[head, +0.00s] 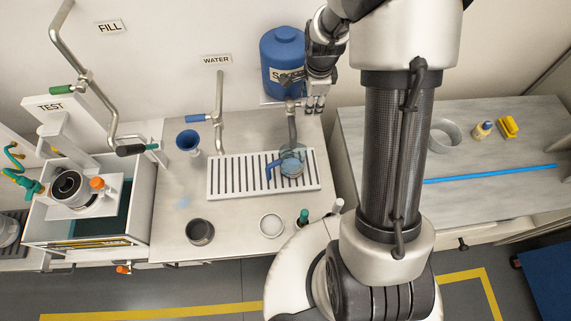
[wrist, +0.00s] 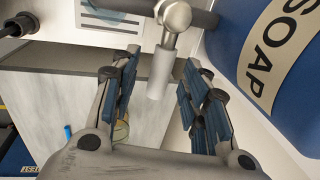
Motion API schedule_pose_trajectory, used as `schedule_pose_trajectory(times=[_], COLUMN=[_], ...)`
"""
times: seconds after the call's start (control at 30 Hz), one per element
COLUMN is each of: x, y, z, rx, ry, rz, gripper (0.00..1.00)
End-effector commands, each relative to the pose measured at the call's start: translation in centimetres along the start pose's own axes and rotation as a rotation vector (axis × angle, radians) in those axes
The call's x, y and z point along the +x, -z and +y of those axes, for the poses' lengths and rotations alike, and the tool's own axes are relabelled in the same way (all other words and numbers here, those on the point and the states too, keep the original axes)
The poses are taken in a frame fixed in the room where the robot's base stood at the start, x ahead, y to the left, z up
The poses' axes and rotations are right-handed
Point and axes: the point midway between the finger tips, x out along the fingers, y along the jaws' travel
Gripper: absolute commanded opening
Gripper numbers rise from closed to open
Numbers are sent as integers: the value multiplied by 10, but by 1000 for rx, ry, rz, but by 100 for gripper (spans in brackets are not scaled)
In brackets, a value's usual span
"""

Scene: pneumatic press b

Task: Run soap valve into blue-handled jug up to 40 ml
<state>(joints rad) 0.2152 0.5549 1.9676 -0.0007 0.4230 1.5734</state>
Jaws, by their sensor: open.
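The clear jug with a blue handle (head: 291,165) stands upright on the slatted drain tray, below the grey soap spout (head: 292,122). I cannot read a liquid level in it. The blue soap tank (head: 283,58) is on the wall, and its label shows large in the wrist view (wrist: 268,55). My gripper (head: 316,104) is open beside the tank, right of the spout. In the wrist view, the open fingers (wrist: 160,78) stand either side of the soap valve's silver lever with a grey end (wrist: 161,72); gaps show on both sides. My arm partly covers the tank's right side.
The slatted drain tray (head: 214,180) lies on the steel counter. A water tap (head: 219,105), blue funnel (head: 187,141), dark cup (head: 200,232), white bowl (head: 271,225) and green-topped bottle (head: 303,217) are nearby. A right-hand bench (head: 490,190) holds a few items.

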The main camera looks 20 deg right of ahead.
Motion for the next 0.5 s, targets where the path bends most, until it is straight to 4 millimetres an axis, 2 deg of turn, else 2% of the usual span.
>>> schedule_pose_trajectory(times=[0.27, 0.5], x=[0, 0], y=[2, 15], z=[0, 1], rx=[1, 3], ry=[0, 0], rz=[0, 0], gripper=[42, 42])
